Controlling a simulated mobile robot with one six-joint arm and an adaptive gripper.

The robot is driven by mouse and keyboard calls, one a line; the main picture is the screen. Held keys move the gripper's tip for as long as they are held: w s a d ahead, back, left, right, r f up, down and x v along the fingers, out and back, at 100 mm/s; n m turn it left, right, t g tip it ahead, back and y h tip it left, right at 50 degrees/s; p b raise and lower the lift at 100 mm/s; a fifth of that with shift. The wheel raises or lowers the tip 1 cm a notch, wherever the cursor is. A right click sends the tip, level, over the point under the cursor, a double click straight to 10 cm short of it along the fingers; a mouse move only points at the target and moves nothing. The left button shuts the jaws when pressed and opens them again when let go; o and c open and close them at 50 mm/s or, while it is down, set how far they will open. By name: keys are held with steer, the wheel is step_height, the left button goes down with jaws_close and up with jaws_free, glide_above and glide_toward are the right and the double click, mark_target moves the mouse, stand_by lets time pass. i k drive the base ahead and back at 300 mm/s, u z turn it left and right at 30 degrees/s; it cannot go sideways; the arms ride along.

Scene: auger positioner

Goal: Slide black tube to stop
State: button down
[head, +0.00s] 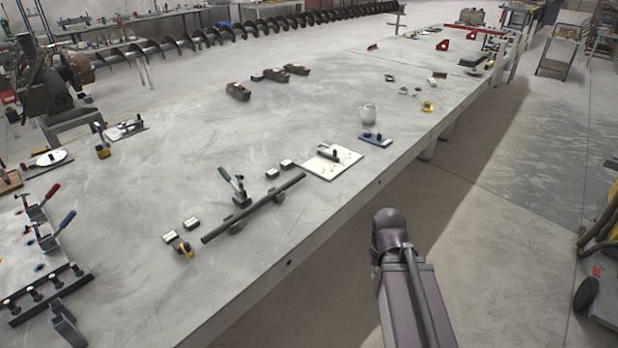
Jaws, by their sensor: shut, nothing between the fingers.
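The black tube (268,205) lies diagonally near the front edge of the long grey table. It appears to rest on small dark supports, which are mostly hidden. A toggle clamp (238,190) with a raised green handle stands behind the middle of the tube. A small yellow-and-black piece (184,248) sits just left of the tube's near-left end, apart from it. I cannot tell which piece is the stop. Part of my arm rises at the lower right, off the table edge; my gripper cannot be made out.
Small white-topped blocks (191,224) sit near the tube. A white plate (331,161) lies beyond its right end, with a blue plate (375,140) and a cup (368,113) farther on. A clamp fixture (40,250) stands at left. The table's middle is mostly clear.

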mark_target(223, 227)
steer(key=i, duration=1.1)
steer(key=u, duration=0.45)
